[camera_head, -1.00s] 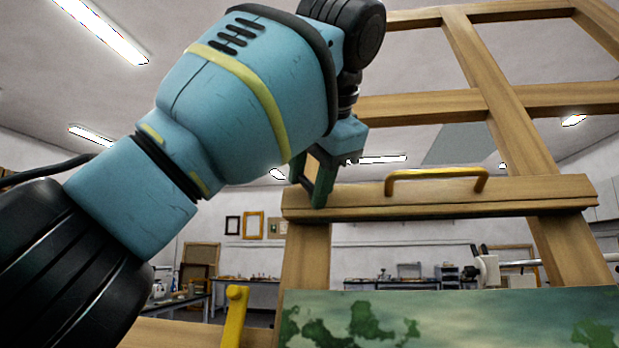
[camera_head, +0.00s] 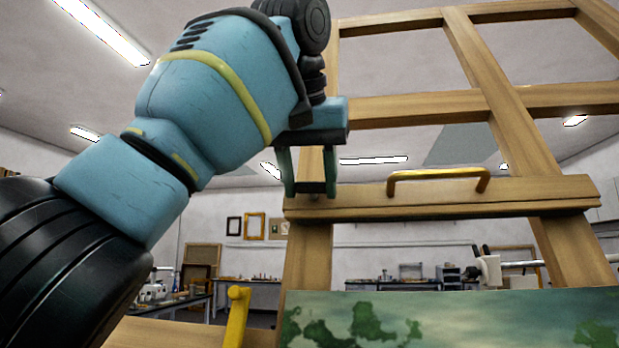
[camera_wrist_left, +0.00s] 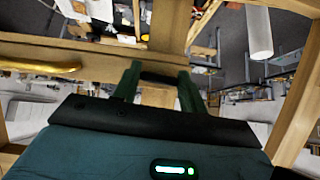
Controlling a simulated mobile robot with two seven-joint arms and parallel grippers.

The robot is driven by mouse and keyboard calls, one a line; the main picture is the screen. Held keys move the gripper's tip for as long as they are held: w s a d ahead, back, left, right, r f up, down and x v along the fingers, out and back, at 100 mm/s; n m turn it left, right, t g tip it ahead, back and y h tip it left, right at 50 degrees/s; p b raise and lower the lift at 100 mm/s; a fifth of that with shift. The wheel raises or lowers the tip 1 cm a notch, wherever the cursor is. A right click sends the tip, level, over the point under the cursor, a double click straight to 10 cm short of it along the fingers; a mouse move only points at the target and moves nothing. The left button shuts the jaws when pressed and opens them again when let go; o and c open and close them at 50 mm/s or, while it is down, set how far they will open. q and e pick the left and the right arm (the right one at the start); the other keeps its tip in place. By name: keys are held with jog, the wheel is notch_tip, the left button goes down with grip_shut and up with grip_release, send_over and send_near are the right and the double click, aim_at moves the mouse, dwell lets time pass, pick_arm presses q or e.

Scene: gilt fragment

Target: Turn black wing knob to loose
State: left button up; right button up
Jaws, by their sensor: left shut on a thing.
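The black wing knob (camera_head: 312,187) sits at the left end of the easel's wooden crossbar (camera_head: 350,203). Only a dark part of it shows, between the fingers of my left gripper (camera_head: 311,191). That gripper is shut on the knob, one green finger on each side. The left wrist view also shows the black knob (camera_wrist_left: 160,78) between the fingers. Its shape is mostly hidden, so I cannot tell how far it is turned. My right gripper is not in view.
A yellow handle (camera_head: 437,173) stands on the crossbar right of my gripper. A green-grey painting (camera_head: 470,320) is below, with a yellow lever (camera_head: 236,315) at its left. The easel's wooden uprights (camera_head: 306,262) rise nearby. Workbenches stand far behind.

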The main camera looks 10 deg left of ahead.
pick_arm(q)
jog(key=shift+n, duration=0.3)
dwell(0.4)
jog(key=o, duration=1)
